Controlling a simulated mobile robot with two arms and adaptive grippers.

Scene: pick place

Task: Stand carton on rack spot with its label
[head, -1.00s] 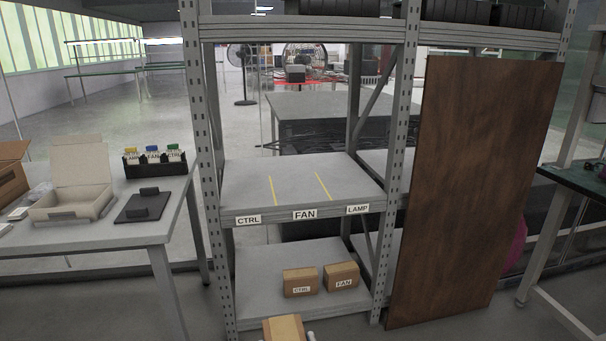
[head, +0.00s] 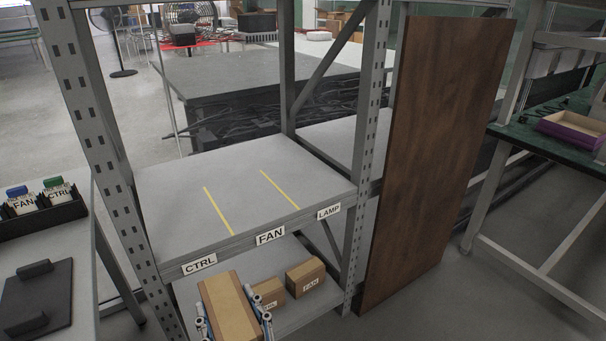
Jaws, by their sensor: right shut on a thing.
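A brown carton (head: 229,309) with a lighter strip along its top is held at the bottom of the head view, in front of the rack. My right gripper (head: 236,314) is shut on it, with a finger on each side. The label on this carton is not visible. The rack's middle shelf (head: 240,175) is empty and split by two yellow lines into three spots. Its front edge carries the labels CTRL (head: 199,264), FAN (head: 270,236) and LAMP (head: 328,211). My left gripper is out of view.
On the lower shelf stand a FAN carton (head: 306,278) and another carton (head: 269,291), its label partly hidden by my gripper. A rack post (head: 92,130) and a brown board (head: 435,150) flank the shelf. A black card tray (head: 45,214) sits on the left table.

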